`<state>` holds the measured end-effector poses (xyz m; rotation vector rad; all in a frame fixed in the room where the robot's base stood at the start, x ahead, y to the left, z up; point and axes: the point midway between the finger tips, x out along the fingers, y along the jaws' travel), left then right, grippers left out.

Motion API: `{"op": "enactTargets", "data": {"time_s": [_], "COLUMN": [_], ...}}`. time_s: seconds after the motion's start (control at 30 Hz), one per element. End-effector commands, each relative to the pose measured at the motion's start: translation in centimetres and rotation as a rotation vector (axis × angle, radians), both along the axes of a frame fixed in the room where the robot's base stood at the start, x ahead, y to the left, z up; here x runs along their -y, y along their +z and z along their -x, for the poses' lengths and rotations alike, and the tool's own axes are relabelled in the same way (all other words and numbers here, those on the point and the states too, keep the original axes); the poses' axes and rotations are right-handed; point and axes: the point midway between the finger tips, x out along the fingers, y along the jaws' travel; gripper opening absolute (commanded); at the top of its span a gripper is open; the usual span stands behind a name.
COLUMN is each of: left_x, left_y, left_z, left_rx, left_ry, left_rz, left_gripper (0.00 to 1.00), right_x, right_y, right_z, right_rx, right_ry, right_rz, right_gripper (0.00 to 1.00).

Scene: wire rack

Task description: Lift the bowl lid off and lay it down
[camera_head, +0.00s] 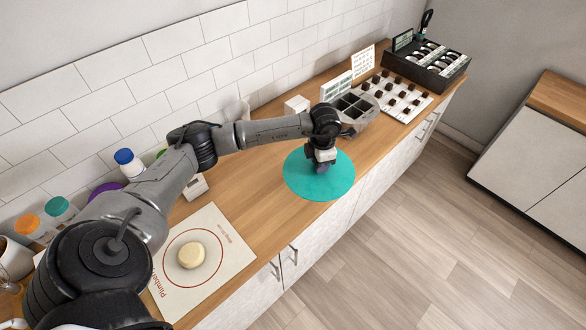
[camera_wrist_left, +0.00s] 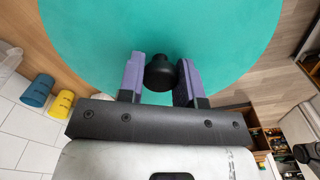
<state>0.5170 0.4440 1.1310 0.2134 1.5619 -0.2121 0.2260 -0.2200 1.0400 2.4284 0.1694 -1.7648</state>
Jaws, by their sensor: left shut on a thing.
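The bowl lid is a flat round teal disc (camera_head: 319,186) with a dark knob, over the middle of the wooden counter. In the left wrist view the lid (camera_wrist_left: 230,40) fills the upper middle, and its black knob (camera_wrist_left: 159,73) sits between purple finger pads. My left gripper (camera_head: 323,166) is shut on the knob from above; it also shows in the left wrist view (camera_wrist_left: 160,80). The lid looks about level, and in the head view its near right rim crosses the counter's front edge. I cannot tell its height or see a bowl under it. My right gripper is not in view.
A printed mat (camera_head: 213,240) with a pale round piece (camera_head: 191,255) lies at the lower left. Coloured-lid jars (camera_head: 60,208) line the tiled wall. A divided dark tray (camera_head: 355,107), a white tray of dark pieces (camera_head: 405,95) and a black case (camera_head: 430,65) stand at the back right.

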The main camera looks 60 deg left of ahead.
Motion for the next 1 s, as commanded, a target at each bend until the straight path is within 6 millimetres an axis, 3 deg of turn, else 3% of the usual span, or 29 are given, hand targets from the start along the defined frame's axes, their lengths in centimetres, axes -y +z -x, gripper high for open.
{"op": "enactTargets", "data": {"time_s": [0.03, 0.1, 0.23, 0.4, 0.6, 1.0], "left_x": [-2.0, -4.2, -7.6, -10.2, -11.3, -11.3], "left_y": [-2.3, -4.1, -6.5, -8.3, -9.1, -11.6], "left_z": [0.3, 0.7, 1.5, 2.4, 2.7, 2.7], "left_rx": [-0.004, -0.003, -0.001, 0.000, 0.003, 0.001], "left_ry": [0.138, 0.319, 0.585, 0.795, 0.884, 0.885], "left_rz": [-0.002, -0.002, -0.002, -0.001, 0.000, 0.001], "left_gripper": [0.00, 0.00, 0.00, 0.00, 0.00, 0.00], "right_x": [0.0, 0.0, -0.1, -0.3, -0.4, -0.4], "right_y": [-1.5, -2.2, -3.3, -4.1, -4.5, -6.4], "right_z": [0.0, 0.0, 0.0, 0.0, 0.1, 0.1], "right_rx": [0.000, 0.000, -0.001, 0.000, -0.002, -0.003], "right_ry": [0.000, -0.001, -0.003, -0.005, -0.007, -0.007], "right_rz": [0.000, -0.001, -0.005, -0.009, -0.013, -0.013], "right_gripper": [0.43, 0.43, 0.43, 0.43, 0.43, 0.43]}}
